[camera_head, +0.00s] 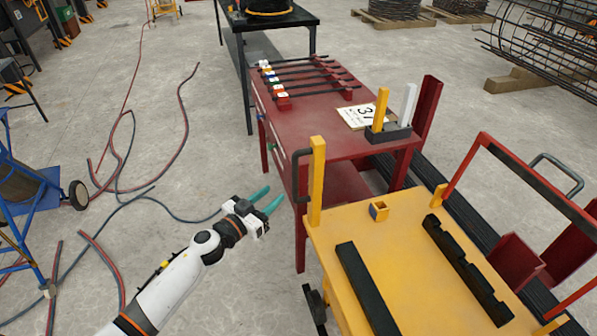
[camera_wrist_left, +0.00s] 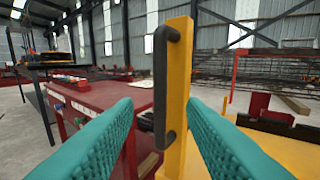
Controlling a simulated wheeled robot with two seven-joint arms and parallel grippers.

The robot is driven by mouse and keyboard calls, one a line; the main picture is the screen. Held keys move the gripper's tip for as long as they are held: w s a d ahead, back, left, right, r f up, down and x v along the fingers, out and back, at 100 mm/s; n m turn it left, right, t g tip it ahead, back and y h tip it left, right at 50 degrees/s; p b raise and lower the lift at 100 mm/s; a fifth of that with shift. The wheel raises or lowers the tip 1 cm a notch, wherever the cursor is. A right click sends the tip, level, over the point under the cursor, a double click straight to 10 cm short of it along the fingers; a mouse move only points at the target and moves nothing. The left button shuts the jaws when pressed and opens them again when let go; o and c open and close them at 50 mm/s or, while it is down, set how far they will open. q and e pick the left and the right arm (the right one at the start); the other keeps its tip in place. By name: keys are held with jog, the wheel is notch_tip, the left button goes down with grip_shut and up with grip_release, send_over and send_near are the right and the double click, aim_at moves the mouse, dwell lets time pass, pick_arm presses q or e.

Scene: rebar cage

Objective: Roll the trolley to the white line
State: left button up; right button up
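The yellow trolley (camera_head: 400,262) stands at the lower right in the head view, with black slotted bars on its top. In the left wrist view the handle (camera_wrist_left: 161,85) stands ahead, between the teal fingers. My left gripper (camera_head: 273,197) is open and empty, a short way left of the handle and apart from it. My right gripper is not in view. I see no white line in either view.
A red workbench (camera_head: 310,125) with rods and a number card (camera_head: 362,115) stands just behind the trolley. A blue wheeled frame (camera_head: 40,195) is at the left. Hoses (camera_head: 160,160) lie across the concrete floor. Rebar bundles lie at the right.

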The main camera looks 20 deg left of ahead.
aim_at(293, 178)
pick_arm(q)
jog(key=b+x, duration=0.1)
jog(key=x, duration=0.9)
jog(key=shift+w+d, duration=0.1)
jog(key=shift+w, duration=0.2)
grip_shut()
